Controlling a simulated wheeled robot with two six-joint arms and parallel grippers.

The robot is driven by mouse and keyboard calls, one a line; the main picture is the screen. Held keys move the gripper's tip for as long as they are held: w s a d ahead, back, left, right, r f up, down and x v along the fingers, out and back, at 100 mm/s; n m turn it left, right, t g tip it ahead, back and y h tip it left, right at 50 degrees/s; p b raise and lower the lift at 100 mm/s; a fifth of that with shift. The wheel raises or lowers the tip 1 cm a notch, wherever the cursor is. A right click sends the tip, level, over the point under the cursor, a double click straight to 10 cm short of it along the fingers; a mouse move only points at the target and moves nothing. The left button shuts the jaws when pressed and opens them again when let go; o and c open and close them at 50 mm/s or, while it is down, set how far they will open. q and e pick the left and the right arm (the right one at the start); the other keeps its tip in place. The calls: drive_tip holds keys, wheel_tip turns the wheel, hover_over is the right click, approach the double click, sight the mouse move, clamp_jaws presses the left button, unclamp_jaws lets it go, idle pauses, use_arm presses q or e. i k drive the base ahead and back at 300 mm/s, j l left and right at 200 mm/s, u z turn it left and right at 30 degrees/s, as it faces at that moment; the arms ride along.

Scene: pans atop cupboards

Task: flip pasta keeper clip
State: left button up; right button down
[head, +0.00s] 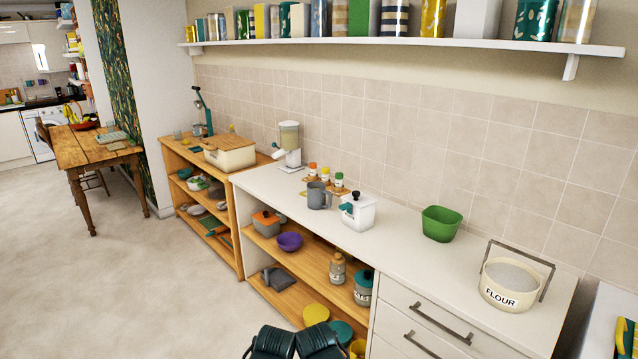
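No container that I can read as a pasta keeper shows. A cream tub (511,283) marked FLOUR stands on the right of the white counter, with a grey wire bail raised around its rim. Small labelled jars stand on the shelf below, one beige (337,270) and one grey-green (363,289); their labels and clips are too small to tell. My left gripper (271,343) and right gripper (319,341) show as dark green and black parts close together at the bottom edge, apart from all these containers. Their fingertips cannot be made out.
The white counter (440,270) also bears a green bowl (441,224), a white pot (357,212), a grey mug (318,195) and a dispenser (289,145). Drawers with dark handles (440,324) are below. The floor (120,270) at left is clear.

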sight(348, 206)
drive_tip(key=i+u, duration=0.15)
drive_tip(key=i, duration=0.4)
drive_tip(key=i+l+u, duration=0.2)
drive_tip(key=i, duration=0.3)
drive_tip(key=i+l+u, duration=0.15)
drive_tip(key=i, duration=0.35)
